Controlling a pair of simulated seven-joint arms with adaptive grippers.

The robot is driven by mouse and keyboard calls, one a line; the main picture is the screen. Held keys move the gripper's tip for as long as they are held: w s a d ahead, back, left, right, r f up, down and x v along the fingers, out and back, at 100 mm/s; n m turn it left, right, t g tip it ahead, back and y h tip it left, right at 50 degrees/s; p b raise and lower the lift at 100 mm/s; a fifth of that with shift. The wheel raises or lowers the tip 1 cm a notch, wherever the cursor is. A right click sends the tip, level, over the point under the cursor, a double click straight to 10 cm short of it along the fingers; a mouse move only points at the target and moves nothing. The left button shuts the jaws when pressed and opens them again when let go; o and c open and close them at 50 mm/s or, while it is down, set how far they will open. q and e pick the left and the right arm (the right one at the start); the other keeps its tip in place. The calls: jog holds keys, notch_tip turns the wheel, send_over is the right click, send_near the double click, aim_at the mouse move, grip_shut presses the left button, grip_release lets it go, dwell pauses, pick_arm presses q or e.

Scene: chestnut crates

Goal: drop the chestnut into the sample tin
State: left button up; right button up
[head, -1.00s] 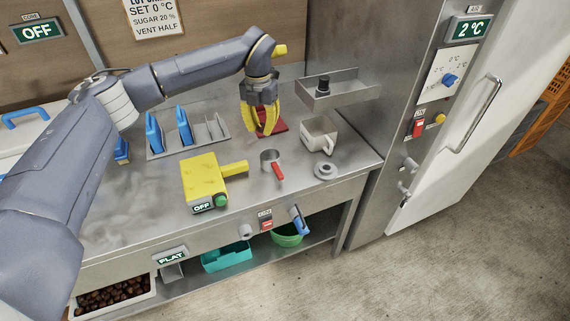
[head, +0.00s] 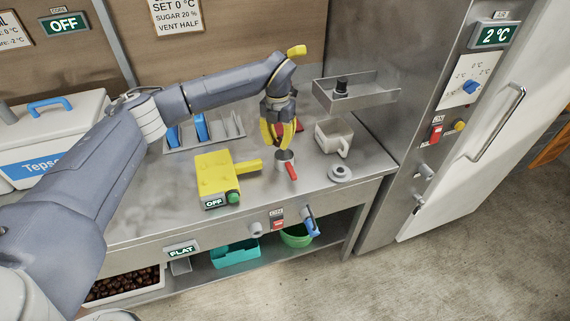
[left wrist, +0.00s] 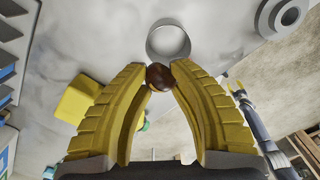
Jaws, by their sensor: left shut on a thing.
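My left gripper (head: 281,147) is just above and behind the tin in the head view, pointing down. It is shut on the brown chestnut (left wrist: 159,77), held between the fingertips. In the left wrist view the chestnut overlaps the tin's near rim. The chestnut is hard to make out in the head view.
A yellow box with a handle (head: 214,176) stands left of the tin. A white mug (head: 333,137) and a grey ring-shaped piece (head: 341,173) are to the right. A steel shelf (head: 356,97) juts out behind the mug. A slotted rack (head: 228,128) stands at the back left.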

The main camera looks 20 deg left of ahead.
pick_arm(q)
jog(key=o, duration=0.9)
jog(key=shift+r, duration=0.1)
jog(key=shift+r, duration=3.65)
